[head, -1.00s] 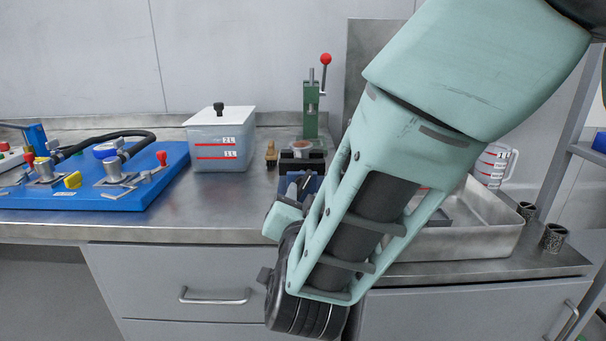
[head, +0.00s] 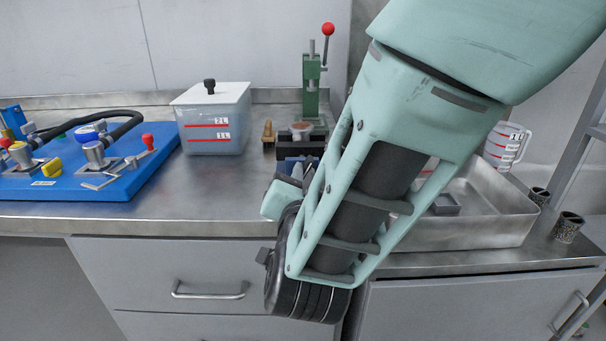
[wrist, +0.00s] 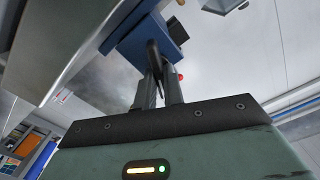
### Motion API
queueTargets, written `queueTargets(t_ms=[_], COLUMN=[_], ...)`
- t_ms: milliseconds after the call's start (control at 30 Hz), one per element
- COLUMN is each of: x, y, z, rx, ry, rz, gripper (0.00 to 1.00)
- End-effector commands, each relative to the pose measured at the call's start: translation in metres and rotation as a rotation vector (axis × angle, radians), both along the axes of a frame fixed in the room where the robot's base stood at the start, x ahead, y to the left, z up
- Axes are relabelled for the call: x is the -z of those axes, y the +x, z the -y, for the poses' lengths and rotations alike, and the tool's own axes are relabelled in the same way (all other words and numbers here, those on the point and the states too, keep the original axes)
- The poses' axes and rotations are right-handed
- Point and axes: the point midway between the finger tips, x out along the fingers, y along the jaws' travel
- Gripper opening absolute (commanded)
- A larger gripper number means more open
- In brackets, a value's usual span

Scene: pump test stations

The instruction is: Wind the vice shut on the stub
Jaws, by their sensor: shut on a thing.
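The blue vice (head: 289,162) stands near the front edge of the steel bench, mostly hidden behind my arm in the head view. In the wrist view, its blue body (wrist: 176,31) is just beyond my fingertips. My gripper (wrist: 160,76) reaches up to it. The two dark fingers are close together on a thin dark bar, the vice handle (wrist: 152,52). My gripper's fingers show only partly in the head view, beside the vice.
Behind the vice stands a green press (head: 311,82) with a red-knobbed lever. A lidded clear tank (head: 214,120) and a blue pump board (head: 110,178) are to the left. A steel tray (head: 490,232) and a measuring jug (head: 504,146) are to the right.

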Motion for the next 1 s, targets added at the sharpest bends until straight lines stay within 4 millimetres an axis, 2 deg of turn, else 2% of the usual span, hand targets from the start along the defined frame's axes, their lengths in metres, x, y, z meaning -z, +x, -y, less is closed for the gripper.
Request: queueTargets(t_ms=[400,733,800,833,1000], x=[0.0034,0.0008,0.0008,0.0008,0.0008], y=[0.0006,0.0002,0.0002,0.0002,0.0002], z=[0.0013,0.0011,0.0011,0.0011,0.0010], rx=[0.001,0.001,0.001,0.001,0.001], ry=[0.198,0.214,0.214,0.214,0.213], rz=[0.007,0.007,0.007,0.007,0.007], gripper=[0.00,0.00,0.24,0.32,0.32])
